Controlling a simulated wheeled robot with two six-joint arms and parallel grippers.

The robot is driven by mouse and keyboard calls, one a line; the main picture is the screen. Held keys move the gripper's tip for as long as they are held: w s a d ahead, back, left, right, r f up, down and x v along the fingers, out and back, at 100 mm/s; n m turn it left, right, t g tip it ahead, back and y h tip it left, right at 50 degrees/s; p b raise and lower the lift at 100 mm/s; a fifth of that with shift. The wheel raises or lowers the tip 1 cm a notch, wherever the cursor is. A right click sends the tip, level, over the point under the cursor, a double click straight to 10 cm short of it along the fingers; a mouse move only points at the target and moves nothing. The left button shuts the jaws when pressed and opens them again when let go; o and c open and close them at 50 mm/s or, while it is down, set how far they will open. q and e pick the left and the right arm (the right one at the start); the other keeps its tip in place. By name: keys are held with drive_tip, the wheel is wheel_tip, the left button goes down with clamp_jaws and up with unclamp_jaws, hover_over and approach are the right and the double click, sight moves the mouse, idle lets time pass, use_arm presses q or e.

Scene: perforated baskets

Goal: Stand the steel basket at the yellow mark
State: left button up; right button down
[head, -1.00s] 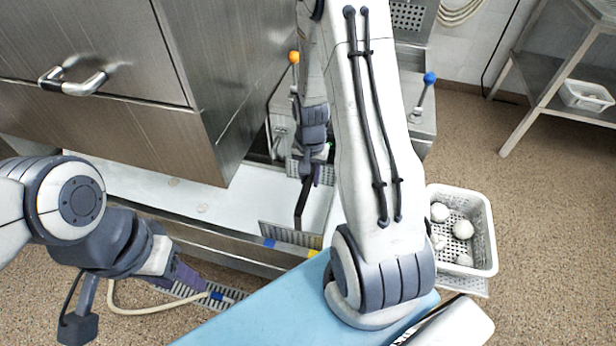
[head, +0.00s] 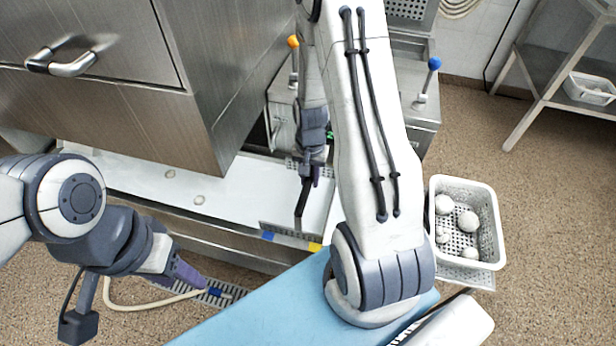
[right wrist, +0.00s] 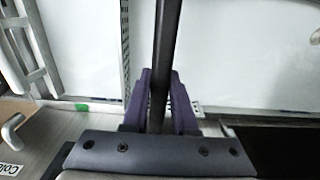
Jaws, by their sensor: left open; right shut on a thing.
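My right gripper (head: 309,176) is shut on a dark upright handle (head: 301,203), which also passes between the fingers in the right wrist view (right wrist: 163,70). The handle runs down to a grey perforated panel (head: 283,231), seemingly the near wall of the steel basket; my right arm hides part of this area. The yellow mark (head: 315,247) is on the counter's front edge, just below the panel's right end in the head view. A blue mark (head: 268,236) lies left of it. I cannot tell whether the basket touches the counter. My left gripper (head: 205,283) is open and empty, low at the left.
A steel cabinet (head: 95,110) overhangs the pale counter (head: 140,180). A white perforated basket (head: 487,220) with several pale round pieces stands at right. A steel shelf (head: 545,75) is at far right. A blue surface (head: 255,310) fills the front. A pale hose (head: 150,309) lies near my left gripper.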

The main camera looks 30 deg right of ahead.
drive_tip(key=shift+f+b, duration=0.75)
drive_tip(key=shift+f, duration=0.55)
drive_tip(key=shift+f+b, duration=0.4)
drive_tip(key=shift+f, duration=0.25)
drive_tip(key=c, duration=0.6)
unclamp_jaws()
drive_tip(key=shift+s, duration=0.1)
drive_tip(key=shift+r, duration=0.1)
wheel_tip(320, 180, up, 10)
drive_tip(key=shift+a+r+p, duration=0.1)
drive_tip(key=shift+r+p, duration=0.15)
drive_tip(key=shift+p, duration=1)
